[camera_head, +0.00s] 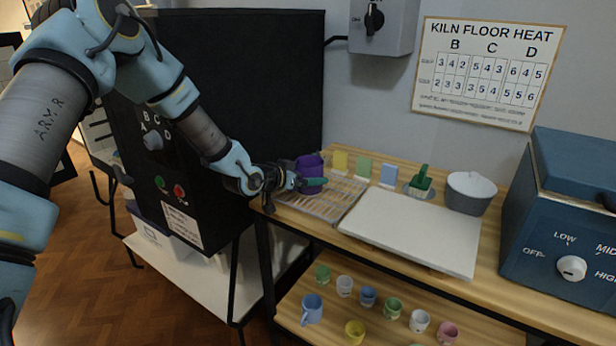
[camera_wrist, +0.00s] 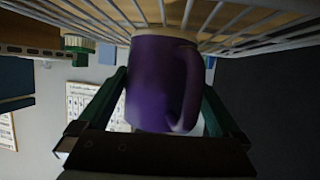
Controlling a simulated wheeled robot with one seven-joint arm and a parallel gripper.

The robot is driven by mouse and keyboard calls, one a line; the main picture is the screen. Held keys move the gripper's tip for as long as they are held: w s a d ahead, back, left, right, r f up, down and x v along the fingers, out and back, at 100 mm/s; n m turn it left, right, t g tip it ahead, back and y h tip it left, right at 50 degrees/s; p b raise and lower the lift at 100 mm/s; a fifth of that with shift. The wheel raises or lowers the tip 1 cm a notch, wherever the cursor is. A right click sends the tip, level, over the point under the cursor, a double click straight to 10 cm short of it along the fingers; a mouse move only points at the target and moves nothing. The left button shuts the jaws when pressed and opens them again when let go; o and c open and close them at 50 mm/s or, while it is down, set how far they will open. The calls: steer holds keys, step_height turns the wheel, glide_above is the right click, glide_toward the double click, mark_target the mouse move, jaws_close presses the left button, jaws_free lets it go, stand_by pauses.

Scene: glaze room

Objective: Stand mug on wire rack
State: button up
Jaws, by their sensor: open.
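A purple mug (camera_head: 308,168) stands on the wire rack (camera_head: 322,205) at the left end of the upper shelf. It shows large in the wrist view, where the mug (camera_wrist: 158,85) has its handle to the right and its pale bottom edge against the rack wires (camera_wrist: 240,18); that view looks upside down. My gripper (camera_head: 303,180) is at the mug from the left. Its green fingers lie on both sides of the mug, open around it. The mug's inside is hidden.
A pale slab (camera_head: 412,230) lies right of the rack. Several mugs stand on the lower shelf (camera_head: 300,318). A black cabinet is left of the rack.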

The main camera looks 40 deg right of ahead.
steer(key=b+v, duration=0.3)
steer(key=v, duration=0.8)
steer(key=shift+a+r, duration=0.2)
steer(key=shift+a, duration=0.1)
steer(key=shift+s, duration=0.1)
